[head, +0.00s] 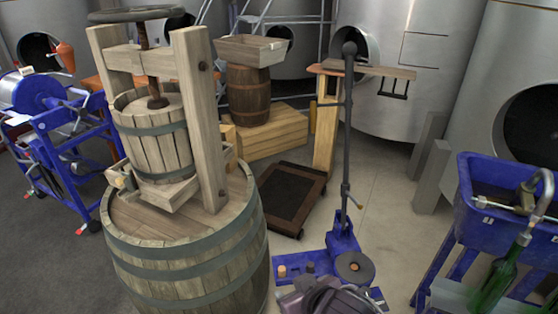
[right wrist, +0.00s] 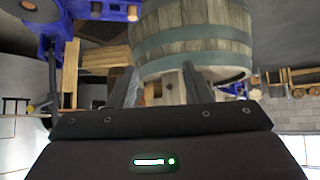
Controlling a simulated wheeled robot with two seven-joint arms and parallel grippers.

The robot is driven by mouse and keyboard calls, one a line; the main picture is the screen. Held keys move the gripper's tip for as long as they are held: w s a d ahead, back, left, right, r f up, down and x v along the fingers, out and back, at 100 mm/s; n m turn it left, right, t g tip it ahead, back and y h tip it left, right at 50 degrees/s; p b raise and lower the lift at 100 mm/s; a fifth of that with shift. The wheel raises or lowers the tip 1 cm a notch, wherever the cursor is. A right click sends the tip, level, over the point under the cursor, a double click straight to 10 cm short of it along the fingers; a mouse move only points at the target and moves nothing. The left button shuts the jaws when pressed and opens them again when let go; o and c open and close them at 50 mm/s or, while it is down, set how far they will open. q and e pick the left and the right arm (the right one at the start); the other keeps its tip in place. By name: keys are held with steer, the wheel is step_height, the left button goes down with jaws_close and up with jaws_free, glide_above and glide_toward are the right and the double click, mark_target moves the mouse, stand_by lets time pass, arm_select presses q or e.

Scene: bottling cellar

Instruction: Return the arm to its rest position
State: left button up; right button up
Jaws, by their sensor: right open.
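My right gripper (head: 328,298) is at the bottom edge of the head view, partly cut off, in front of the blue foot of a floor-standing corker. In the right wrist view my right gripper (right wrist: 162,85) shows two dark fingers standing apart with nothing between them. A wooden barrel (right wrist: 195,35) shows beyond the fingers there; I see no contact. My left gripper is not in either view.
A wooden press (head: 205,120) stands on a large barrel (head: 185,255) at left. The blue-footed corker (head: 345,235) rises in the middle. A blue trough (head: 475,205) with a green bottle (head: 495,285) is at right. Clear floor (head: 400,205) lies between corker and trough.

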steer(key=s+d+f+m+g+h, duration=0.2)
steer(key=s+d+f, duration=0.1)
steer(key=s+d, duration=0.4)
steer(key=s+d+f+m+g+h, duration=0.2)
steer(key=s+d+g, duration=0.15)
steer(key=d, duration=0.55)
step_height(320, 180, down, 30)
steer(key=s, duration=0.2)
steer(key=s+d+f, duration=0.2)
steer(key=s+f, duration=0.7)
steer(key=s, duration=0.1)
steer(key=s+d+f+g, duration=0.1)
steer(key=s+f, duration=0.9)
steer(key=shift+d+n, duration=0.4)
steer(key=shift+g, duration=0.25)
